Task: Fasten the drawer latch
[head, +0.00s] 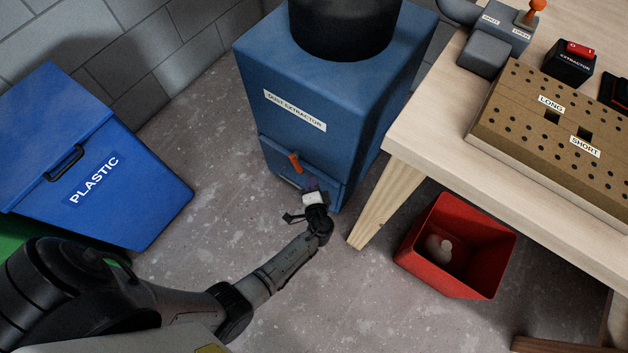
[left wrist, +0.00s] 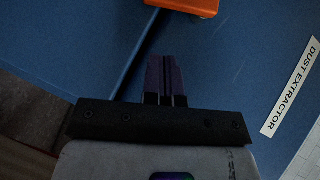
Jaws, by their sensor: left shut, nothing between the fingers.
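The blue dust extractor cabinet (head: 330,85) stands on the floor at the centre of the head view, with its drawer front (head: 274,163) low down. The orange latch (head: 295,162) sits near the drawer's top edge and tilts slightly in the head view. Part of the orange latch (left wrist: 185,6) also shows at the top edge of the left wrist view. My left gripper (head: 309,184) is just below the latch, close to the drawer front. Its purple fingers (left wrist: 165,78) are shut and empty, apart from the latch in the picture. The gripper hides part of the drawer. My right gripper is not in view.
A blue bin marked PLASTIC (head: 120,165) stands at the left. A wooden bench (head: 430,125) stands at the right, its leg (head: 385,205) near the cabinet. A red bin (head: 460,275) holding a pale object is beneath. The floor between is clear.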

